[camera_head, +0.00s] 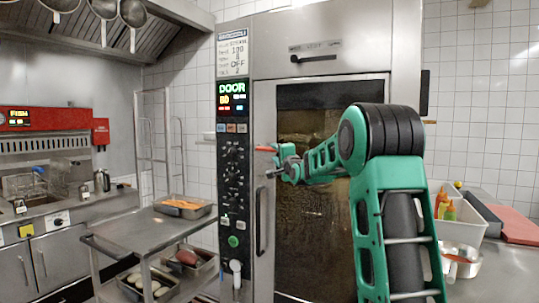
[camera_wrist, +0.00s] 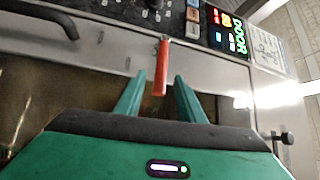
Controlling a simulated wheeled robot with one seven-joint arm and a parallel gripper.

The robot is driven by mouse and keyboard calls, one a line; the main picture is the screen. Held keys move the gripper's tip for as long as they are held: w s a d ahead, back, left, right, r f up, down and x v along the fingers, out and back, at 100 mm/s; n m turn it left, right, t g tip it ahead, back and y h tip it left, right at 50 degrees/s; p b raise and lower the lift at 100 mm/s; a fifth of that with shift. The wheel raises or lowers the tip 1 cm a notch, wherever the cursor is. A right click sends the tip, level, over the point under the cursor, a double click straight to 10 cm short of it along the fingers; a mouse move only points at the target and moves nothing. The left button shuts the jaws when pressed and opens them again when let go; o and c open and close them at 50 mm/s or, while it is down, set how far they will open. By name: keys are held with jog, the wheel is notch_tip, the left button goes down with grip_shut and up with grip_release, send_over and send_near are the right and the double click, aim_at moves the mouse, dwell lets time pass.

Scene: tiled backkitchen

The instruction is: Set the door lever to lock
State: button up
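The door lever (camera_head: 266,148) is a short red handle at the left side of the tall steel oven's door, just right of the control panel. It points sideways in the head view. In the wrist view the red lever (camera_wrist: 161,65) projects from the steel edge toward my gripper. My gripper (camera_head: 282,163) is close to the lever, reaching from the right. In the wrist view its two green fingers (camera_wrist: 158,88) are apart, with the lever's free end between them. A gap shows on both sides of it. The lever's lock marking is not readable.
The oven's control panel (camera_head: 234,165) has knobs and a lit DOOR display. A vertical door handle (camera_head: 261,220) stands below the lever. A steel cart (camera_head: 130,232) with trays is at left. A counter (camera_head: 505,270) with bottles and a bowl is at right.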

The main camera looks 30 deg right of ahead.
aim_at(273, 151)
jog(key=shift+x, duration=2.75)
jog(key=shift+d, duration=0.1)
grip_shut()
